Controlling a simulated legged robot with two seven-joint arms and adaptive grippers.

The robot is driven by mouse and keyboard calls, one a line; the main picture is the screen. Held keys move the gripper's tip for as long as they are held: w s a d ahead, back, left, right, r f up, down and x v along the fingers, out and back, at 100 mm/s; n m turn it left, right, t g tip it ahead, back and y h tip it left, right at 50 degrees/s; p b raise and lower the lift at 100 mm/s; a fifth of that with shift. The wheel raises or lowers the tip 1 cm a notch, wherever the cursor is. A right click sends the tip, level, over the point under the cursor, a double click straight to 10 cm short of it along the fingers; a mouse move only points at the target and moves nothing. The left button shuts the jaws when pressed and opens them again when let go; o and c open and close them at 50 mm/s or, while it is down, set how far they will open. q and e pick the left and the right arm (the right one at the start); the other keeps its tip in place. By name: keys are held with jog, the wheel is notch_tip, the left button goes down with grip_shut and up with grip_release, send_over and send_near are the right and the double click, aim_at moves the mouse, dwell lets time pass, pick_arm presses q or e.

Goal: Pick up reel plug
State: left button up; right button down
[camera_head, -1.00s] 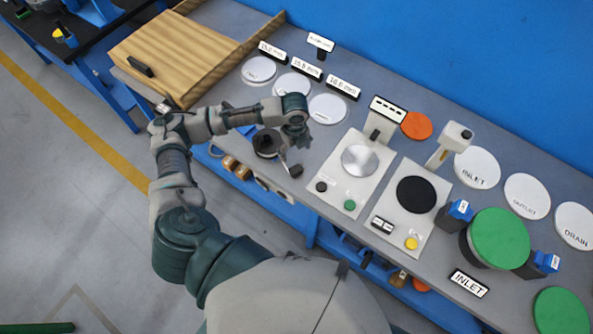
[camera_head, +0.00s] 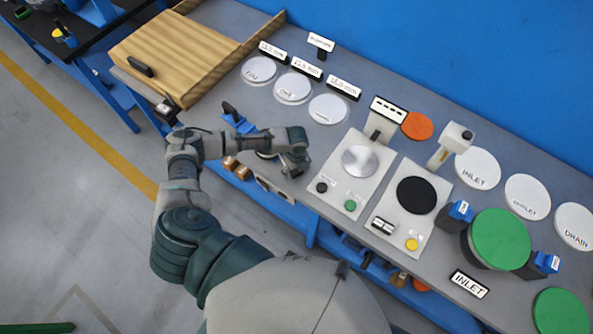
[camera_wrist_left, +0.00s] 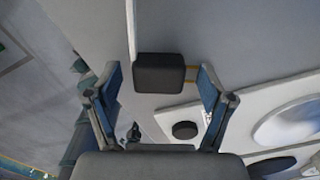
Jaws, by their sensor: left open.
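A dark block with rounded edges, which may be the reel plug (camera_wrist_left: 160,73), lies near the table's front edge in the left wrist view. My left gripper (camera_wrist_left: 160,97) is open, its blue-padded fingers on either side of the block's near end; I cannot tell whether they touch it. In the head view the left gripper (camera_head: 295,162) points down near the front edge, left of the white plate with a silver disc. The hand hides most of what is under it there. A round black reel-like part is mostly hidden behind my left forearm. My right gripper is not in view.
A white plate with a silver disc (camera_head: 360,159) and black and green buttons stands close right of the gripper. A blue fixture (camera_head: 238,122) is behind the forearm. White labelled discs (camera_head: 292,88) lie farther back. A wooden board (camera_head: 165,55) is at the left.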

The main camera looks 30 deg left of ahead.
pick_arm(q)
jog(key=shift+a, duration=0.15)
jog(key=c, duration=1.2)
jog(key=shift+c, duration=0.2)
